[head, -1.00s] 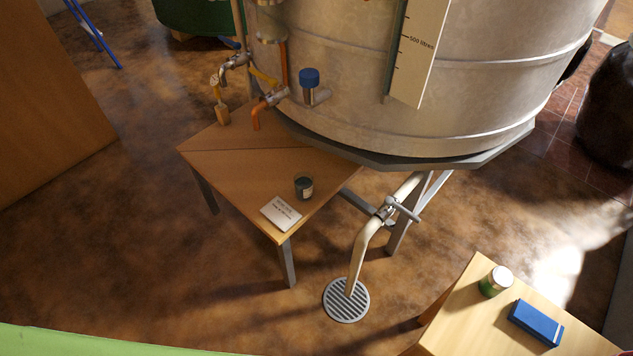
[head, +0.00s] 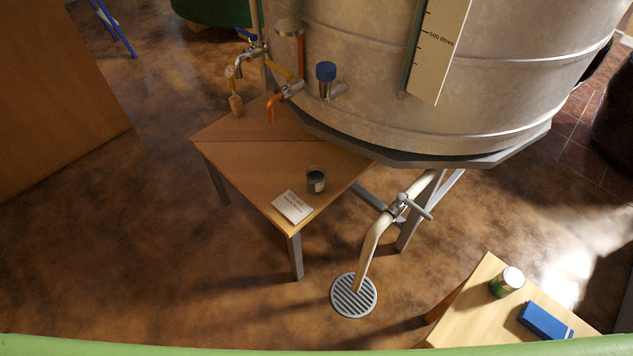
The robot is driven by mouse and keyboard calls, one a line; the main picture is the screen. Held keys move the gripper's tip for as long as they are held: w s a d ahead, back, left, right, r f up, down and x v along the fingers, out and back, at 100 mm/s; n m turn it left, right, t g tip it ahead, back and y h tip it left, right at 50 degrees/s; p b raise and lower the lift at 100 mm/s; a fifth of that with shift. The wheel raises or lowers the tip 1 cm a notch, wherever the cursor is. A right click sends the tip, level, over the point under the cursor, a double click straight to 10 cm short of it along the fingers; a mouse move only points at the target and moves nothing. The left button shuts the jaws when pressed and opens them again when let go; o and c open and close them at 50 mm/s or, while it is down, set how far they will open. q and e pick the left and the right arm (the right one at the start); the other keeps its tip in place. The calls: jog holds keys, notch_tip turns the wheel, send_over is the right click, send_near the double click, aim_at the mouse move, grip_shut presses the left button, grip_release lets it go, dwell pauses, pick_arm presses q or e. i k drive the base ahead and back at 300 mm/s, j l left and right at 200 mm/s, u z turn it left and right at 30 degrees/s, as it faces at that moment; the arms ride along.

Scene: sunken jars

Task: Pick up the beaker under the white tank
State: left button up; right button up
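A large pale metal tank (head: 470,95) with a "500 litres" scale fills the upper right of the head view. A small wooden table (head: 255,160) stands below its left side. On this table stands a small dark beaker-like cup (head: 316,180) with a pale label, upright near the table's right edge. A white card (head: 292,206) with print too small to read lies beside it. Neither of my grippers is in view.
A drain pipe (head: 372,245) with a valve runs from under the tank to a round floor grate (head: 353,296). A light wooden table (head: 470,310) at lower right holds a green jar (head: 506,282) and a blue box (head: 545,321). Taps (head: 283,97) project above the wooden table. Brown floor lies open at left.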

aim_at(315, 174)
jog(key=k+j+z, duration=0.15)
jog(key=j+z, duration=0.3)
jog(key=k+j+z, duration=0.2)
jog(key=z, duration=0.25)
jog(key=k+j+z, duration=0.25)
jog(key=z, duration=0.2)
